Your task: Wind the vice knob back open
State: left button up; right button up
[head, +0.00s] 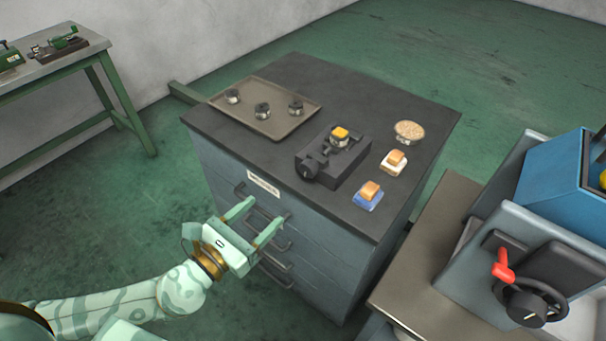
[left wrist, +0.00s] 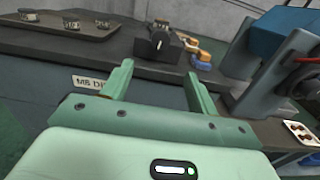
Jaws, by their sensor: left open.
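The dark vice (head: 334,155) stands on the top of the grey drawer cabinet, near its front edge. A yellow-topped metal piece (head: 340,137) sits at its jaws. The vice knob (head: 309,168) is a black round knob on the vice's front left end. In the left wrist view the knob (left wrist: 160,41) faces me beyond the fingers, with a pale line on it. My left gripper (head: 262,222) is open and empty, in front of the drawers, below and left of the knob and apart from it. It also shows in the left wrist view (left wrist: 158,85). My right gripper is not in view.
A tray (head: 290,90) with several dark round parts lies behind the vice. Drawer handles (head: 276,262) jut out near my left gripper. A machine with a handwheel (head: 534,303) stands right.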

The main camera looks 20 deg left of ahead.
aim_at(306, 172)
pick_arm(q)
jog(key=x, duration=1.4)
jog(key=shift+w+d+p, duration=0.1)
jog(key=shift+w+p, duration=0.1)
jog(key=shift+p, duration=0.1)
jog(key=c, duration=1)
